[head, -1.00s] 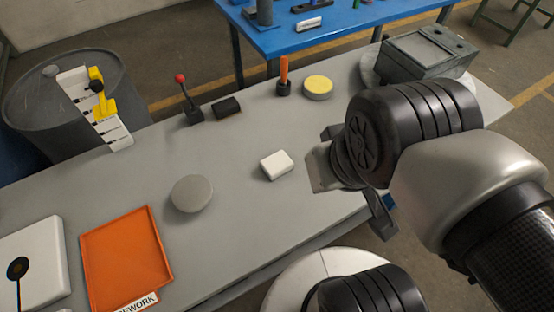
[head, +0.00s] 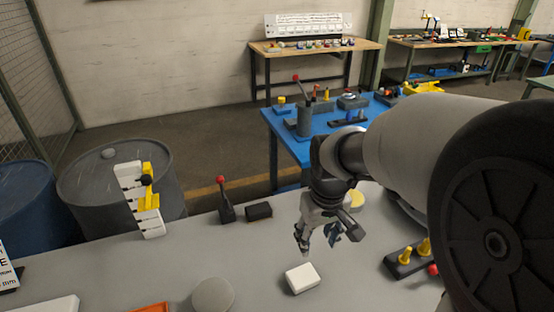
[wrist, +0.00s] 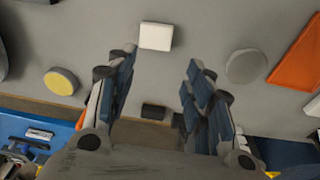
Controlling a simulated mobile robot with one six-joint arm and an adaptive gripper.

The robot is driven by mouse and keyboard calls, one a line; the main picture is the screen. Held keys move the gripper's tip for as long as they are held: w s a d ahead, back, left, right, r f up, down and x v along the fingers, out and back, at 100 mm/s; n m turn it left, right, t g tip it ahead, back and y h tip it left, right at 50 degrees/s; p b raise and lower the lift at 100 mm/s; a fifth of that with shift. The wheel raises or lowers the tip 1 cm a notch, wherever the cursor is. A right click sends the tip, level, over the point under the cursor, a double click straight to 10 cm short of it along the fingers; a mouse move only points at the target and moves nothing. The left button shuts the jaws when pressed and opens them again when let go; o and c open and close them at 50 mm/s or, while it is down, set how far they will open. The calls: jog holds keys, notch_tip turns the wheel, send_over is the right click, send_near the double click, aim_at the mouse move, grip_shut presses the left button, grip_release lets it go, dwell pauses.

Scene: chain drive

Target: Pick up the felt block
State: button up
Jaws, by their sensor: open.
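A small white block (head: 302,278), which I take to be the felt block, lies flat on the grey table. It also shows in the wrist view (wrist: 156,36), at the top, beyond the fingertips and roughly in line with the gap between them. My gripper (head: 318,240) points down and is open and empty, above the table and slightly behind the white block. In the wrist view my gripper (wrist: 161,60) has its two blue-padded fingers spread wide. The fingers do not appear to touch the block.
A dark block (head: 258,211) and a red-knobbed lever (head: 226,200) stand behind on the left. A grey disc (head: 213,295) lies left of the white block, near an orange tray (wrist: 300,62). A yellow-topped disc (wrist: 61,81) and yellow pegs (head: 408,258) are to the right.

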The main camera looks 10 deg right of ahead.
aim_at(303, 275)
jog(key=o, duration=0.7)
jog(key=shift+n+g, duration=0.6)
jog(key=shift+g, duration=0.2)
jog(key=w+f, duration=0.2)
jog(key=f, duration=0.1)
jog(key=w+f, duration=0.2)
jog(key=f, duration=0.2)
jog(key=w+f+p, duration=0.1)
jog(key=w+f, duration=0.1)
jog(key=f, duration=0.1)
jog(key=shift+w+a+f, duration=0.15)
jog(key=shift+w+f, duration=0.05)
jog(key=shift+f, duration=0.15)
jog(key=o, duration=0.4)
notch_tip(303, 275, down, 12)
jog(key=b, duration=0.3)
jog(key=shift+b, duration=0.4)
jog(key=shift+o, duration=0.2)
jog(key=shift+w+f+b, duration=0.15)
jog(key=shift+f+b, duration=0.45)
jog(key=shift+f, duration=0.8)
jog(key=shift+w+f+b, duration=0.15)
jog(key=shift+f+b, duration=0.45)
jog(key=shift+f, duration=0.8)
